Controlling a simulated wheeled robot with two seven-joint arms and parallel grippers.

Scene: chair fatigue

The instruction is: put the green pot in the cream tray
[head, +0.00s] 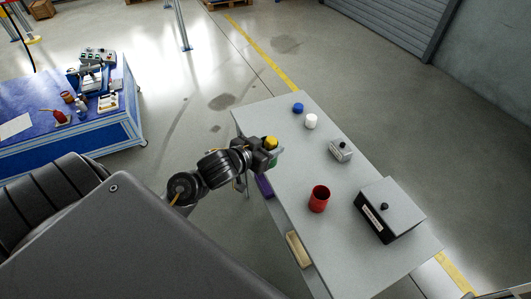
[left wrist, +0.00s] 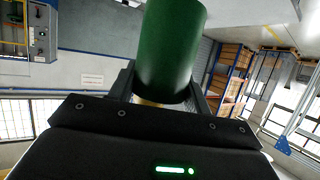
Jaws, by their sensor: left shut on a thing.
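The green pot (head: 276,159) is mostly hidden behind my left gripper (head: 270,153) in the head view. In the left wrist view the green pot (left wrist: 170,50) fills the space between the fingers, and the left gripper is shut on it. The gripper is over the table's left edge; its height above the table is hard to tell. The cream tray (head: 298,249) is long and narrow, at the table's left edge, lower in the picture than the gripper and apart from it. My right gripper does not show.
On the grey table (head: 345,250) are a red pot (head: 319,198), a dark box with grey lid (head: 390,210), a small grey box (head: 341,150), a white pot (head: 311,121) and a blue pot (head: 298,108). A yellow thing (head: 271,142) shows by the gripper. A purple tray (head: 264,186) lies below it.

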